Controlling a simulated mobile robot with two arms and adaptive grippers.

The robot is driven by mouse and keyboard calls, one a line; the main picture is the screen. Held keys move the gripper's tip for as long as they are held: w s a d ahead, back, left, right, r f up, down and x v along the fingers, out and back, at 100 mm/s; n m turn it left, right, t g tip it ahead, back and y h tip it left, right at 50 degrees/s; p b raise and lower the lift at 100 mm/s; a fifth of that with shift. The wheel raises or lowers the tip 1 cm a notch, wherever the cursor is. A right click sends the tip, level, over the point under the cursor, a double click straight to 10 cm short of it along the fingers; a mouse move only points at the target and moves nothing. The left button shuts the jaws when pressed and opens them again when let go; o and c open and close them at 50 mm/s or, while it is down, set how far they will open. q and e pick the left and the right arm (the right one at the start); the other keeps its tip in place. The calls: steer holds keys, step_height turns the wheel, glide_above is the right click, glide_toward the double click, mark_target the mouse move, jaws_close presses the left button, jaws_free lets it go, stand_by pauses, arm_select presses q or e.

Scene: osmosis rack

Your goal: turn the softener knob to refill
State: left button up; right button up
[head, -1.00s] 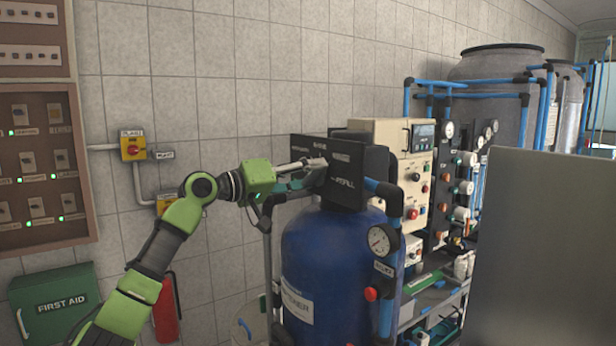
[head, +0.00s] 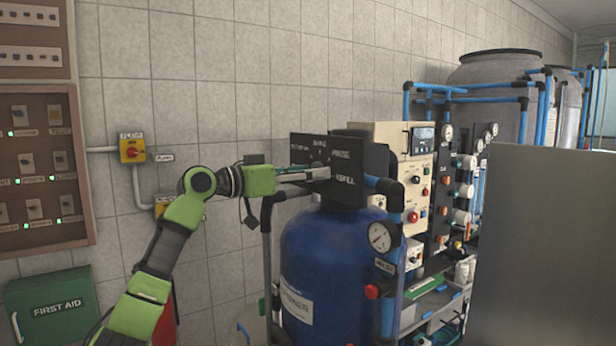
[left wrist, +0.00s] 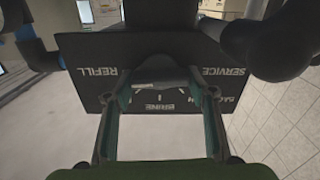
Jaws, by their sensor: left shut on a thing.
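The softener's black control panel (head: 348,151) stands on top of the blue softener tank (head: 325,262). White position words, including REFILL, are printed on it. My left gripper (head: 318,173) reaches in from the left and is shut on the grey knob (left wrist: 160,72) on the panel's face. In the left wrist view the panel (left wrist: 85,50) appears upside down, with REFILL left of the knob, SERVICE right and BRINE below. My left gripper's fingers (left wrist: 162,95) flank the knob there. I cannot tell exactly which word the knob points at. My right gripper is not in view.
A pressure gauge (head: 380,236) and blue pipes stand close right of the tank. A cream control box (head: 392,146) is behind the panel. A large grey panel (head: 550,250) fills the right foreground. The tiled wall (head: 240,90) runs behind my left arm.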

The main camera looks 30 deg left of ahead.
arm_select(q)
steer(key=shift+m, duration=0.5)
steer(key=o, duration=1.1)
steer(key=v, duration=1.2)
steer(key=shift+f, duration=0.1)
